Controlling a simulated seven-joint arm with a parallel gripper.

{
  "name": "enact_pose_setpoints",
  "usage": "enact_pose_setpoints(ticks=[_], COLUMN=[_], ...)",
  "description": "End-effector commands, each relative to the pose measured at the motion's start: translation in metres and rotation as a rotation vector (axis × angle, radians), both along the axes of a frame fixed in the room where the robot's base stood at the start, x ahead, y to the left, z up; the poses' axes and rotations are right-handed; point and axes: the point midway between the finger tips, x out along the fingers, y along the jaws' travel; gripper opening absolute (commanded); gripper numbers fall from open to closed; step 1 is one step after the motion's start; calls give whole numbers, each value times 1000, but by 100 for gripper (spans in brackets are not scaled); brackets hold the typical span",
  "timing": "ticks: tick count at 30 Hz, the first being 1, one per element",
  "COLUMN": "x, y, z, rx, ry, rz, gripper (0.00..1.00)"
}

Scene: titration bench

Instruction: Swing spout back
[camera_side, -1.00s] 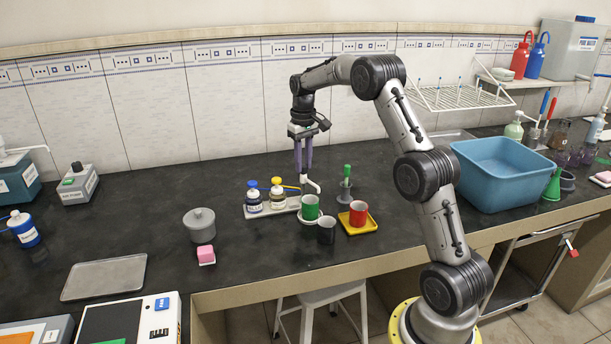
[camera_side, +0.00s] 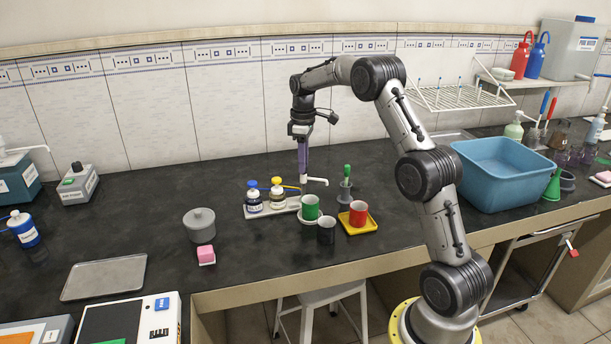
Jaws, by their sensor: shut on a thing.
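My gripper (camera_side: 303,182) points straight down over the bench, right behind the green cup. Its purple fingers are shut on the white spout (camera_side: 316,180), whose free arm sticks out to the right with a bent tip. The fingers hide part of the spout's post. A green cup (camera_side: 310,208) stands in front of the spout, on a pale round base at the end of the bottle rack (camera_side: 262,211). The rack holds a blue-capped bottle (camera_side: 254,200) and a yellow-capped bottle (camera_side: 278,196) with a yellow spout.
A black cup (camera_side: 326,232) and a red cup (camera_side: 358,212) on a yellow tray (camera_side: 371,226) stand in front. A grey holder with a green-handled tool (camera_side: 345,186) is to the right. The bench behind is clear.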

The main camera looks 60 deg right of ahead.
Motion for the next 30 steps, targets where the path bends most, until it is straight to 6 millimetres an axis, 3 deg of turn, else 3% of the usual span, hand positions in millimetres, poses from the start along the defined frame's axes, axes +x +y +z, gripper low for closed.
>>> enact_pose_setpoints(ticks=[3,8,21,30], x=[0,0,0,0], y=[0,0,1,1], z=[0,0,0,0], rx=[1,1,1,1], ry=[0,0,0,0], rz=[-1,56,509,522], gripper=[0,0,0,0])
